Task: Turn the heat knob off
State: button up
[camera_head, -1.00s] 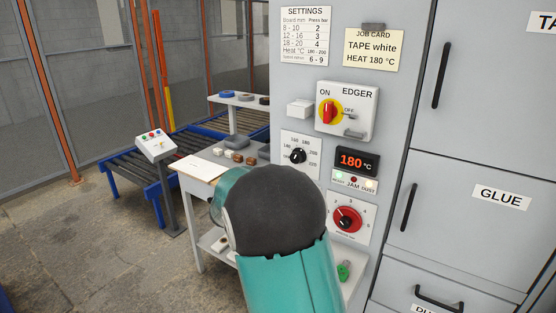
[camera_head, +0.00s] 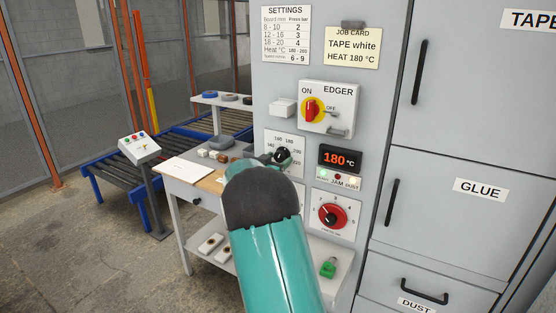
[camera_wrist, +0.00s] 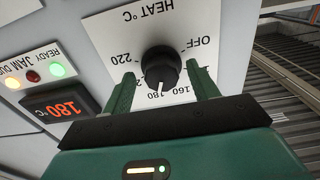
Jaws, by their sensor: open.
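The heat knob (camera_head: 281,155) is black and sits on a white dial plate on the grey machine panel. In the wrist view the heat knob (camera_wrist: 160,66) appears upside down, its white mark pointing at about 180. OFF is printed at the scale's end, to the right in that view. My gripper (camera_wrist: 161,70) is open, with one green finger on each side of the knob and visible gaps between. In the head view my gripper (camera_head: 268,160) is at the dial, partly hidden by my arm. The display (camera_head: 339,159) reads 180 °C.
The yellow and red EDGER switch (camera_head: 312,110) is above the dial, and a red pressure knob (camera_head: 332,215) is below right. A small table (camera_head: 190,171) stands close on the left. Indicator lights (camera_wrist: 33,76) lie beside the dial.

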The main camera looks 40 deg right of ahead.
jog(key=shift+w+d, duration=0.2)
jog(key=shift+d, duration=0.25)
jog(key=c, duration=1)
